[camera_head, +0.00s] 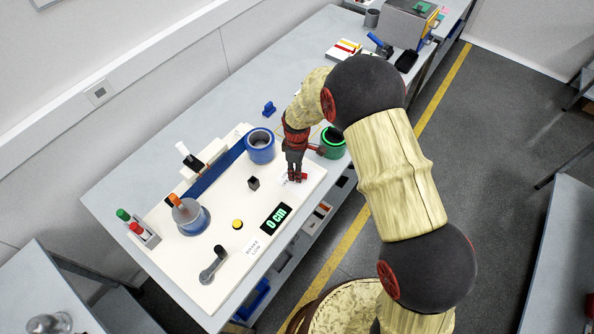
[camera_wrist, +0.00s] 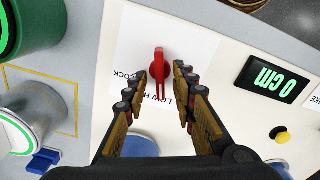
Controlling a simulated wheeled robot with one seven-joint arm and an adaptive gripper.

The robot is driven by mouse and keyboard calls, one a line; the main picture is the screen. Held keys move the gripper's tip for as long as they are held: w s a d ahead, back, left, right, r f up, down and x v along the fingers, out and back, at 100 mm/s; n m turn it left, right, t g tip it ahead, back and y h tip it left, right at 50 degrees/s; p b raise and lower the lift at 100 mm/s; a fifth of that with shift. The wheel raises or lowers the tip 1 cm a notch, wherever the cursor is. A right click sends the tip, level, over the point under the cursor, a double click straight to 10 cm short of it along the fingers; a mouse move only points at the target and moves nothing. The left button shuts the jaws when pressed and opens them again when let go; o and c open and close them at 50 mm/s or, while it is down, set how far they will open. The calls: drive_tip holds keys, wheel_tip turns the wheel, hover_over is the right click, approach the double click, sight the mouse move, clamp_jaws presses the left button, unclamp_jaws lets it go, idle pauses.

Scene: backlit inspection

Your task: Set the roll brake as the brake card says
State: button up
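A red brake knob (camera_wrist: 159,67) stands on a white dial plate (camera_wrist: 128,45) on the cream panel. Its narrow tail points down the wrist picture, among printed words that include LOW and LOCK; other lettering is partly hidden by my fingers. My gripper (camera_wrist: 161,78) is open, one finger on each side of the knob, with gaps showing between. In the head view my gripper (camera_head: 295,178) is low over the panel's right end, beside the red knob (camera_head: 303,177). The brake card (camera_head: 254,248) reads BRAKE LOW and lies at the panel's front edge.
A display (camera_head: 276,218) reads 0 cm, with a yellow button (camera_head: 237,224) and a crank (camera_head: 213,264) nearby. A blue roll (camera_head: 260,147) and a green roll (camera_head: 333,142) stand near my gripper. A small black block (camera_head: 254,183) is left of it.

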wheel_tip(320, 180, up, 12)
idle(0.6)
idle(0.4)
